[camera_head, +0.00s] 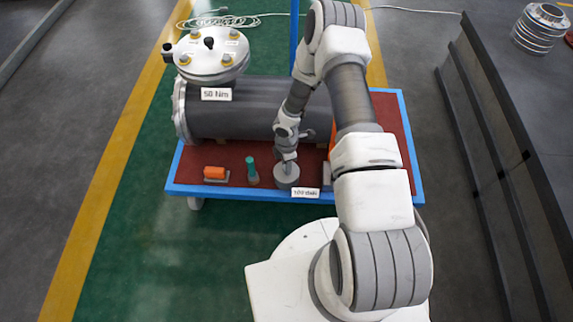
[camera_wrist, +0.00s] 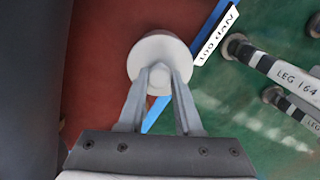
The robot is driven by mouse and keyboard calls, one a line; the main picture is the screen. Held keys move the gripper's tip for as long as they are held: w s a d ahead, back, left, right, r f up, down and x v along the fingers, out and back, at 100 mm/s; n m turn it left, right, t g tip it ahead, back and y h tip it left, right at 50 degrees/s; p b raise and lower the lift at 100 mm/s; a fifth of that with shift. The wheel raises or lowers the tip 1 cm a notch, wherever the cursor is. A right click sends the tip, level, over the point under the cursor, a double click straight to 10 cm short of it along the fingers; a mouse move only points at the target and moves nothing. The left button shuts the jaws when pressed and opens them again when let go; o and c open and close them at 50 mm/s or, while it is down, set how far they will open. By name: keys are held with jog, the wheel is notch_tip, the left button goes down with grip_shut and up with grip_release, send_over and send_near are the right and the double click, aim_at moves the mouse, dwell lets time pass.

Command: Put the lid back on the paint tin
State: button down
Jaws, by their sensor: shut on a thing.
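A short grey round tin (camera_head: 287,181) stands near the front edge of the red-topped table in the head view. My gripper (camera_head: 287,160) is directly above it, pointing down. In the wrist view, a pale round lid (camera_wrist: 148,49) with a small knob in its middle lies below my gripper (camera_wrist: 160,78). The two fingers are closed on the knob. The lid hides whatever is under it in the wrist view. I cannot tell whether the lid is seated on the tin or just above it.
The blue-rimmed table (camera_head: 172,188) carries a large grey flanged shell (camera_head: 250,112) behind the tin. A green-topped item (camera_head: 251,170) and an orange block (camera_head: 214,173) stand to the left. A "100 daN" label (camera_head: 305,192) is at the front edge. A dark barrier (camera_head: 505,150) stands right.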

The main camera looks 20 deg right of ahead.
dwell(0.4)
jog(key=c, duration=0.5)
grip_release()
jog(key=o, duration=0.5)
jog(key=shift+c, duration=0.2)
jog(key=shift+r+p, duration=2.5)
jog(key=shift+r, duration=0.95)
